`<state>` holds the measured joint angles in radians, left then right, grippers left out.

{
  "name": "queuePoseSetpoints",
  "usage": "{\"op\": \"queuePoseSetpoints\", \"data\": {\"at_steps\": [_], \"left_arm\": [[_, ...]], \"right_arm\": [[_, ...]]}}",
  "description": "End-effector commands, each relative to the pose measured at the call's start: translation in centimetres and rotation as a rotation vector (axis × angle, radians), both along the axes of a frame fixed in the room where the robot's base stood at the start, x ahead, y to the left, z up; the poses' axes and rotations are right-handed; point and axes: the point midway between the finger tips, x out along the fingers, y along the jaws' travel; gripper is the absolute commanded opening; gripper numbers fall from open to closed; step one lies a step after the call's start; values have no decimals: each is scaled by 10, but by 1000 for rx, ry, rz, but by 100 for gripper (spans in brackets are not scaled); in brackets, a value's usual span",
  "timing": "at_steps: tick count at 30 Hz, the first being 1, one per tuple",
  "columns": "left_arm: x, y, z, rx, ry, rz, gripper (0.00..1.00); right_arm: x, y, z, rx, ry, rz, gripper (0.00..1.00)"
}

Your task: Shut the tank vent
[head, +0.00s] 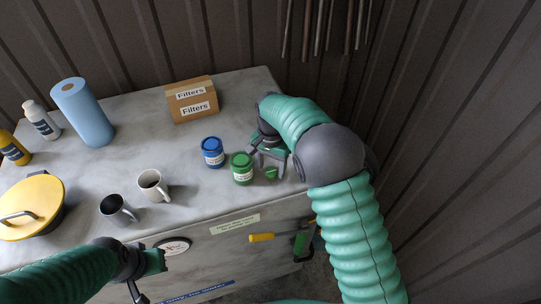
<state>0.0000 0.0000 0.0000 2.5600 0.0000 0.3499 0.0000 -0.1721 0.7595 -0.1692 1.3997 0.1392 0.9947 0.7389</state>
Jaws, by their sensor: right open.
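I cannot tell for sure which part is the tank vent. A yellow-handled fitting (262,237) with a green part beside it is on the front face of the grey-topped cabinet, at its right end. A round yellow lid (42,193) with a grey handle is at the left edge. My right gripper (268,159) is open over the right end of the top, just beside a green jar (242,170). My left gripper (150,275) is low at the front edge, near a round dial (174,246); its jaw state is unclear.
A blue jar (212,152), white mug (152,185) and dark mug (117,209) stand on the cabinet top (140,130). A Filters box (193,99), blue roll (84,110), white bottle (42,120) and yellow bottle (14,149) stand behind. Rods (320,30) hang on the wall.

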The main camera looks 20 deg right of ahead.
Motion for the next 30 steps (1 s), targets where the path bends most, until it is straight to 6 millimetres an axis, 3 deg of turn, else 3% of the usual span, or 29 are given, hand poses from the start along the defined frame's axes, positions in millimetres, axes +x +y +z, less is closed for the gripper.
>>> {"op": "queuePoseSetpoints", "data": {"at_steps": [5, 9, 16, 21, 30], "left_arm": [[0, 0, -19, 0, 0, 0, 0], [0, 0, -29, 0, 0, 0, 0], [0, 0, -34, 0, 0, 0, 0], [0, 0, -34, 0, 0, 0, 0], [0, 0, -34, 0, 0, 0, 0]], "right_arm": [[2, 0, 37, -1, -9, 1, 58], [2, 1, 80, 0, -8, -1, 58], [3, 1, 140, -1, -4, 0, 58], [2, 2, 158, -1, -1, 0, 58], [2, 2, 159, -1, -1, 0, 58]]}}
